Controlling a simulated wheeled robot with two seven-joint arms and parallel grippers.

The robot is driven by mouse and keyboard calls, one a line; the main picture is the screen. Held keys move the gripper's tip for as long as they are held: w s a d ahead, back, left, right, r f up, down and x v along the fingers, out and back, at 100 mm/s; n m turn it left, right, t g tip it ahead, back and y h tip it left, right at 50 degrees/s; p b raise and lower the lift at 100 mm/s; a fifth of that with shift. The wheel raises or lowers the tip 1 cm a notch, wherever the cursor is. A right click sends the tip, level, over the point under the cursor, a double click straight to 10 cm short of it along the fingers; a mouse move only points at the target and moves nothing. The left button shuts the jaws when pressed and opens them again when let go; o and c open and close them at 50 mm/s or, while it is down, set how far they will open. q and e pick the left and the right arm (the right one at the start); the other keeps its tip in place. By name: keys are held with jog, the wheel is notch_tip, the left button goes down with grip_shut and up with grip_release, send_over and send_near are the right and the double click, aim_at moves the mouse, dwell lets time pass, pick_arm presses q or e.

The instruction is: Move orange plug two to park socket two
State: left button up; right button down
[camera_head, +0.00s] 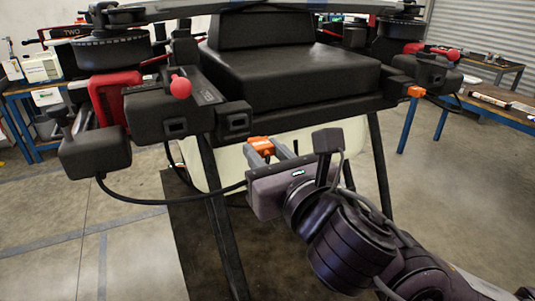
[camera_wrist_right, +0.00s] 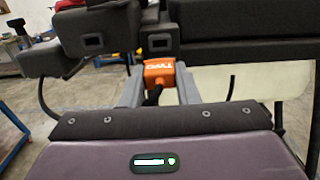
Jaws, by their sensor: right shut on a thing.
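The orange plug (camera_head: 261,145) is held between the fingers of my right gripper (camera_head: 272,149), below the front edge of the drone body. In the right wrist view the plug (camera_wrist_right: 160,72) shows the word TWO on top, and my right gripper (camera_wrist_right: 160,84) is shut on it. A dark cable runs from the plug. Two black socket housings with square openings sit on the drone, one to the left (camera_head: 178,128) and one just above and left of the plug (camera_head: 236,121). The plug is apart from both. I cannot tell from labels which is park socket two. My left gripper is out of view.
A second orange plug (camera_head: 415,92) sits at the drone's right side. A red knob (camera_head: 181,87) sticks up near the left housing. Drone legs (camera_head: 222,235) stand close to my right gripper. Workbenches (camera_head: 500,110) stand at the sides.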

jog(key=shift+w+a, duration=0.15)
jog(key=shift+w, duration=0.3)
jog(key=shift+x, duration=0.85)
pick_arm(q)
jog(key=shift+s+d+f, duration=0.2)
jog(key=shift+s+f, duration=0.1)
pick_arm(e)
jog(key=x, duration=0.3)
pick_arm(q)
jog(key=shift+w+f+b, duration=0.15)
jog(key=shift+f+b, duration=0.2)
jog(key=shift+b, duration=0.3)
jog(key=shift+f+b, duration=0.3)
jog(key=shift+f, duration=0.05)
pick_arm(e)
jog(key=shift+x, duration=1.25)
